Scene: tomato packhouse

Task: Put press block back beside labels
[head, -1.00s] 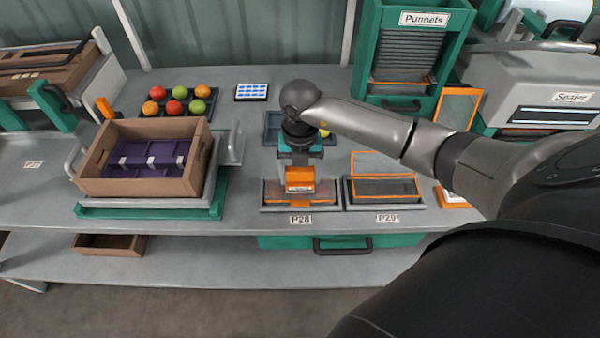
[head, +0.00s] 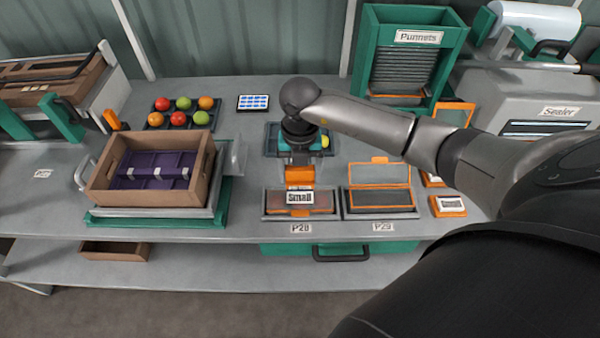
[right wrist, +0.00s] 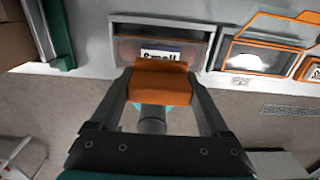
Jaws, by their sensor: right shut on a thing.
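My right gripper (right wrist: 160,85) is shut on the orange press block (right wrist: 160,78), which also shows in the head view (head: 299,174). The block is just behind and above a white label reading "Small" (head: 300,197); the label also shows in the right wrist view (right wrist: 161,53). The label lies on the closed punnet at station P28 (head: 273,205). The labels in an orange holder (head: 448,206) are on the bench to the right; a second orange holder (head: 432,180) is partly hidden by my right arm. My left gripper is not in view.
An open punnet with raised lid (head: 382,198) stands at P29, between the block and the labels. A tray of tomatoes (head: 158,120) and a tablet (head: 253,103) are behind. The sealer (head: 480,90) is at right.

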